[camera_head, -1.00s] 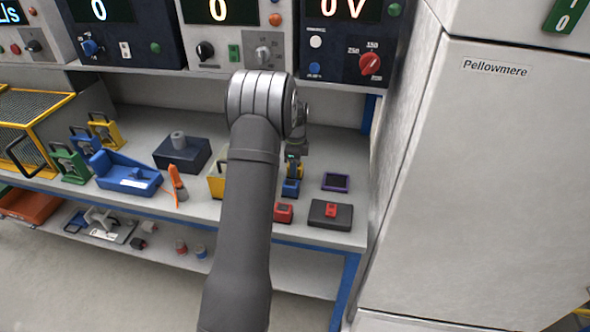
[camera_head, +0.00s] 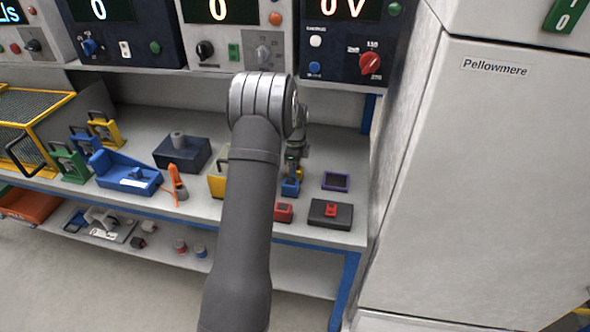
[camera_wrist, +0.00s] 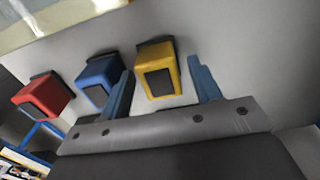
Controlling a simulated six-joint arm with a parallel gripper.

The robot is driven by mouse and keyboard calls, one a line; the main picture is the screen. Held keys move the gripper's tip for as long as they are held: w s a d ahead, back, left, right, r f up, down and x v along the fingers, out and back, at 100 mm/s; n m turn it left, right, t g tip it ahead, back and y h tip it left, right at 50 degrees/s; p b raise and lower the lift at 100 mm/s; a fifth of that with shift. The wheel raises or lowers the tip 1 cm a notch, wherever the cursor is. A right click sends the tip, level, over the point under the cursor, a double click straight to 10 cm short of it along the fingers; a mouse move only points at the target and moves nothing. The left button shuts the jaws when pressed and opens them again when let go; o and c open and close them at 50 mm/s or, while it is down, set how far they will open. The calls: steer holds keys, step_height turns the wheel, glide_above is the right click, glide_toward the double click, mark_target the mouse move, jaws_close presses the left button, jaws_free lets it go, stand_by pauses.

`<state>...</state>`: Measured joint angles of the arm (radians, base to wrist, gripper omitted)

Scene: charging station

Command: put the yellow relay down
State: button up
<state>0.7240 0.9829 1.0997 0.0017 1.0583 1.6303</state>
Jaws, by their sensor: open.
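The yellow relay (camera_wrist: 157,68) has a dark panel on its face. In the wrist view it stands on the grey bench surface, between and just beyond my gripper's two blue fingertips. My gripper (camera_wrist: 160,66) is open, with a gap visible on either side of the relay. In the head view the yellow relay (camera_head: 302,171) is partly hidden behind my gripper (camera_head: 294,168). The blue relay (camera_wrist: 101,80) and the red relay (camera_wrist: 42,95) stand in a row to its left in the wrist view.
A purple-rimmed dark tray (camera_head: 336,181) and a dark block with a red part (camera_head: 331,215) lie right of the relays. An orange pointed tool (camera_head: 178,185) and a blue holder (camera_head: 125,174) are further left. A tall grey cabinet (camera_head: 475,180) bounds the right side.

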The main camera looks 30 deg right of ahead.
step_height(320, 180, up, 12)
steer(key=shift+f, duration=0.2)
stand_by(0.4)
step_height(320, 180, down, 12)
steer(key=shift+f, duration=0.2)
steer(key=shift+r, duration=2.15)
steer(key=shift+f, duration=0.1)
